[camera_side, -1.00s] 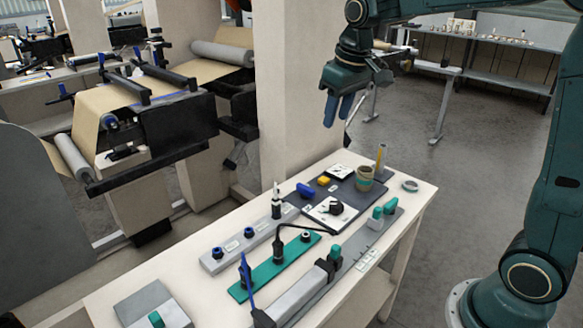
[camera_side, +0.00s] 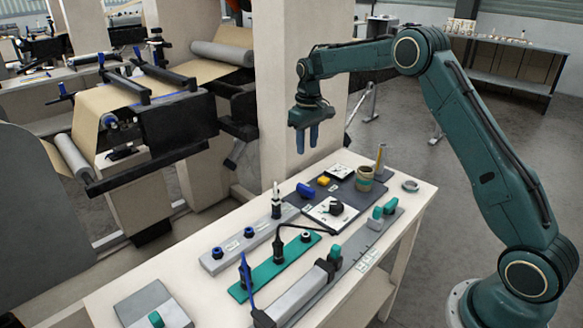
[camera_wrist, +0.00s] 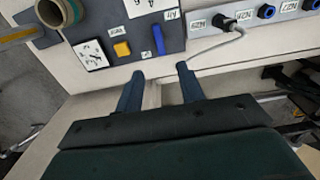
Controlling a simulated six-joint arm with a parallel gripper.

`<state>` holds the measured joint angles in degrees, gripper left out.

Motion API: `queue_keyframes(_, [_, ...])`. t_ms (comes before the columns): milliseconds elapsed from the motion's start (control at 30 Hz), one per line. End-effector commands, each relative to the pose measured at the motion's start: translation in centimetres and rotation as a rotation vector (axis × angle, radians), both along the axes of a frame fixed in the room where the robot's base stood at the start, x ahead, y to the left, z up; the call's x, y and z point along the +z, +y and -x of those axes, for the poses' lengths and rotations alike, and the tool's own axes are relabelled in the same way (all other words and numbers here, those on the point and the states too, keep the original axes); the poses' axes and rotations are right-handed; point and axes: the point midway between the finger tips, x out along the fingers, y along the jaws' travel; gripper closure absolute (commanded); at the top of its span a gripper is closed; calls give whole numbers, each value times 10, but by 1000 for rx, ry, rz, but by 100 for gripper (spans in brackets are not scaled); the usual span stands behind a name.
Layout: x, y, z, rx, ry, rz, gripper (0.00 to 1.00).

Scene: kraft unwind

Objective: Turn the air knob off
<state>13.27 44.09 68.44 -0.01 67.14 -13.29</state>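The knob is a blue elongated handle (camera_side: 305,190) on the dark panel (camera_side: 346,205), at its left edge in the side view. In the wrist view the blue knob (camera_wrist: 158,38) stands nearly vertical in the picture, with a small white label that seems to read "Air" (camera_wrist: 172,15) above it. My gripper (camera_side: 308,146) hangs fingers down above and behind the panel's left end, apart from the knob. In the wrist view my gripper (camera_wrist: 160,71) is open and empty; its two fingers lie below the knob in the picture, on either side.
A yellow button (camera_wrist: 122,49) and a white dial plate (camera_wrist: 91,55) sit beside the knob. A tape-like roll (camera_side: 364,178) stands at the panel's far right. A grey strip with blue ports (camera_side: 248,240) runs left. A machine pillar (camera_side: 290,90) rises behind my gripper.

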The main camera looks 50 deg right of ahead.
Motion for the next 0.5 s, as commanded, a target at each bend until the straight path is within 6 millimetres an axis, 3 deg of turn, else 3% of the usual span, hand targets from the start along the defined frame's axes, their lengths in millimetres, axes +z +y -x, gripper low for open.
queue_keyframes(500, [-14, -3, -3, 0, 6, -1, 62])
